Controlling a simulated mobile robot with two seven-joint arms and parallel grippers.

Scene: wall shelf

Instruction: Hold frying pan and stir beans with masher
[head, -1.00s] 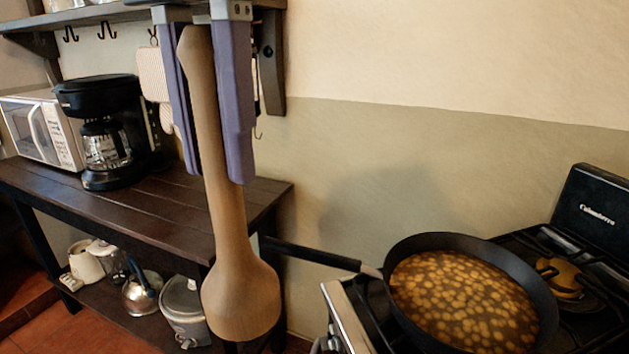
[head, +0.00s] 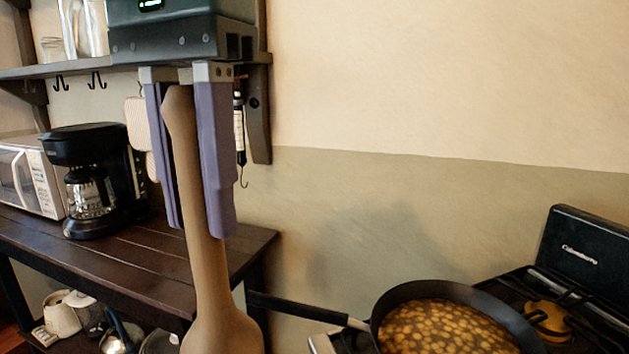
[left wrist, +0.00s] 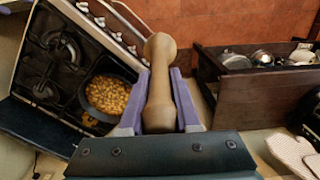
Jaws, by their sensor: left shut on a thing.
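My left gripper (head: 190,165), with purple fingers, is shut on the wooden masher (head: 208,270). The masher hangs nearly upright with its wide end down, cut off by the bottom of the head view. The masher also shows in the left wrist view (left wrist: 159,85) between the fingers. The black frying pan (head: 391,297) sits on the stove at the lower right, its handle (head: 300,307) pointing left. Brown beans (head: 450,330) in liquid fill it. The masher is left of the pan, apart from the beans. The pan also shows in the left wrist view (left wrist: 94,112). My right gripper is not in view.
A dark wooden table (head: 150,262) stands at the left with a coffee maker (head: 90,180) and a microwave (head: 25,178). A wall shelf (head: 60,70) with hooks is above it. The stove (head: 590,255) is at the right. The wall space above the pan is clear.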

